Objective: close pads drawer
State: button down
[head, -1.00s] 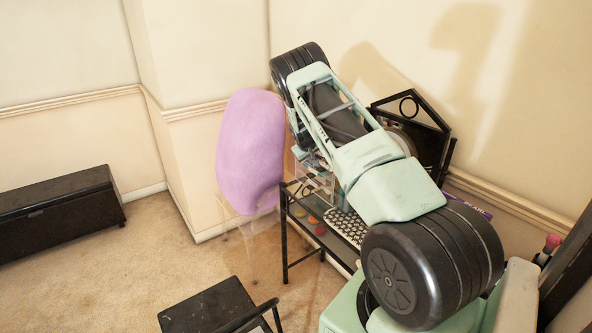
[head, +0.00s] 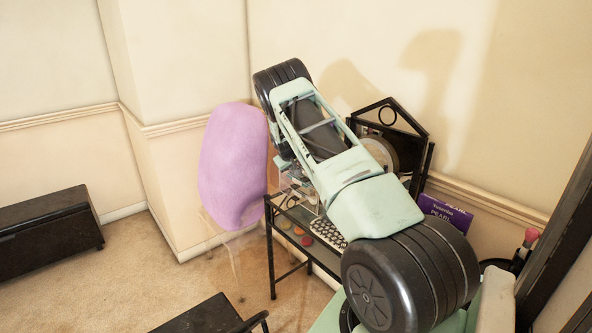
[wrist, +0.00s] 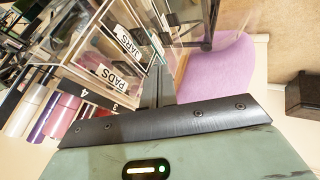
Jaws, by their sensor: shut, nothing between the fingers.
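A clear organiser with drawers shows in the wrist view at upper left. The pads drawer (wrist: 104,73) has a white label reading PADS, and a drawer labelled JARS (wrist: 130,42) is beside it. I cannot tell how far the pads drawer stands out. My gripper (wrist: 160,72) is shut and empty, its dark fingers just to the right of the PADS label; I cannot tell if they touch the drawer. In the head view the organiser (head: 297,187) is partly hidden behind my arm, and my fingers cannot be made out.
A purple box (head: 445,212) is at right by the wall. A black chair (head: 200,315) is in front, and carpet lies open at left.

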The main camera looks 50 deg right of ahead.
jog(key=b+v, duration=0.3)
jog(key=v, duration=0.7)
